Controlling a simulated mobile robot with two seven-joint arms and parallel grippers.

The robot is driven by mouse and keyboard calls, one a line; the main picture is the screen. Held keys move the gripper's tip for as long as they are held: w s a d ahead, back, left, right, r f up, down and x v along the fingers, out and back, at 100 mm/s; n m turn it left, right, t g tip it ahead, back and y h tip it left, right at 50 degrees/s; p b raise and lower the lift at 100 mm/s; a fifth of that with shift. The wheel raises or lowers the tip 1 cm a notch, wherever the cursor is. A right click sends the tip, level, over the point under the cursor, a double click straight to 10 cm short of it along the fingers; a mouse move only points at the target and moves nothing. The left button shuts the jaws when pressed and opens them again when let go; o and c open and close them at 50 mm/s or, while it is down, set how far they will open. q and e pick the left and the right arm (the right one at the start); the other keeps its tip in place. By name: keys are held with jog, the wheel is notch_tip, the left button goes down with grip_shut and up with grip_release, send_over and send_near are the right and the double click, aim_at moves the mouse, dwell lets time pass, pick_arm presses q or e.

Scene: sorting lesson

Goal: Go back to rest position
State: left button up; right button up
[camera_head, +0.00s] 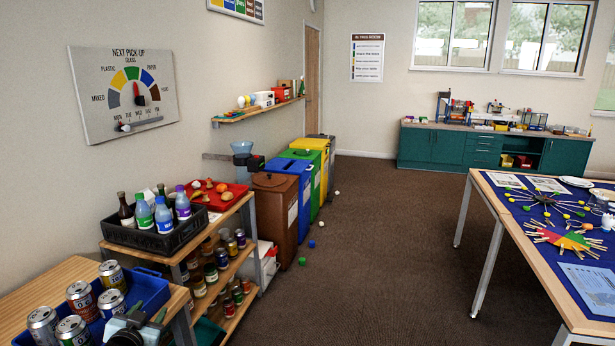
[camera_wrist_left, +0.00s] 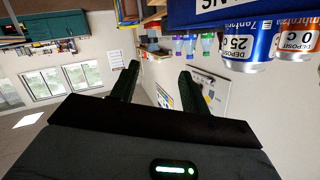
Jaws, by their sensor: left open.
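My left gripper (camera_head: 148,312) shows at the bottom left of the head view, in front of the blue tray of cans. In the left wrist view its two dark fingers (camera_wrist_left: 160,72) stand apart with nothing between them, so it is open and empty. The wrist picture is upside down. My right gripper is in neither view.
A blue tray (camera_head: 150,290) with several cans (camera_head: 82,298) stands on the wooden table close to my left gripper. A black crate of bottles (camera_head: 135,236) is behind it. Coloured bins (camera_head: 275,205) line the wall. The carpet (camera_head: 390,260) between shelf and right table is mostly clear.

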pick_arm(q)
jog(key=s+d+f+g+h, duration=0.1)
jog(key=s+d+f+g, duration=0.1)
jog(key=s+d+f, duration=0.5)
jog(key=s+d+f+g+h, duration=0.1)
jog(key=s+d+f, duration=0.2)
jog(key=s+f, duration=0.7)
jog(key=s+d+f+g, duration=0.1)
jog(key=s+d, duration=0.1)
jog(key=s, duration=0.7)
jog(key=s+d+f+g+h, duration=0.1)
jog(key=s+d, duration=0.2)
jog(key=s, duration=0.7)
jog(key=s+d+f+g, duration=0.1)
jog(key=s+d+f, duration=0.1)
jog(key=s, duration=0.7)
jog(key=shift+s+d+n+g+h, duration=0.3)
jog(key=shift+s+d+g, duration=0.1)
jog(key=shift+d, duration=0.35)
jog(key=shift+c, duration=1.1)
